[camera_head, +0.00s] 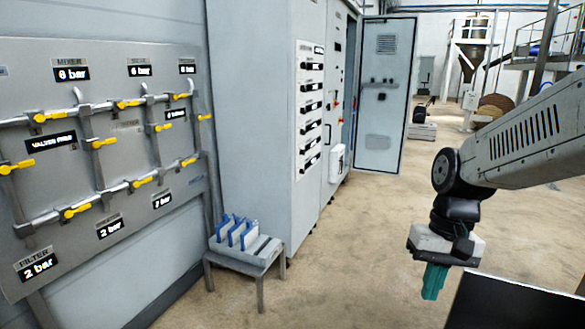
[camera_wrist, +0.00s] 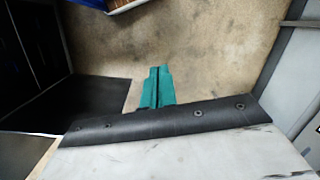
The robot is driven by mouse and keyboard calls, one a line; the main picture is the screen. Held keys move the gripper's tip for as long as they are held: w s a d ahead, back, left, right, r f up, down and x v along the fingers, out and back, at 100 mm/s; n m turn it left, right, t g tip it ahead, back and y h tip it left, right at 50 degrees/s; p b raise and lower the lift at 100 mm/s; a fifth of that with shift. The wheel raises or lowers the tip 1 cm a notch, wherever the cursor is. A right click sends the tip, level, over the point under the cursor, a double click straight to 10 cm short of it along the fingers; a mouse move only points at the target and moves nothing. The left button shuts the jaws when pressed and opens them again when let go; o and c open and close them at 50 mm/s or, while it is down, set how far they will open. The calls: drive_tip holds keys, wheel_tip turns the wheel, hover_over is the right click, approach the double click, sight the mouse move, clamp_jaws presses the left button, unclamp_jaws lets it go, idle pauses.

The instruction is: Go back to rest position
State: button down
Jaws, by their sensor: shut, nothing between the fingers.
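My gripper (camera_head: 433,283) hangs at the end of my arm on the right side of the head view, pointing down, with teal fingers together. In the wrist view the two teal fingers (camera_wrist: 152,88) lie side by side with only a thin dark line between them. Nothing is held. The gripper is in free air above the floor, apart from the valve panel (camera_head: 120,125) and the cabinet (camera_head: 262,100).
The valve panel at left has several yellow-handled valves. A small stand (camera_head: 240,260) with blue-edged parts stands below it. The cabinet's door (camera_head: 385,95) is open. A black surface (camera_head: 515,305) is at bottom right. The floor (camera_head: 350,250) between is clear.

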drive_tip(key=s+d+r+t, duration=0.1)
drive_tip(key=s+r, duration=0.2)
drive_tip(key=s, duration=0.4)
drive_tip(key=s+d+r+n+t+h, duration=0.1)
drive_tip(key=s+r+t, duration=0.1)
drive_tip(key=s, duration=0.6)
drive_tip(key=shift+s+r+h, duration=0.2)
drive_tip(key=shift+r+h, duration=0.1)
drive_tip(key=shift+r, duration=0.25)
drive_tip(key=shift+a, duration=0.1)
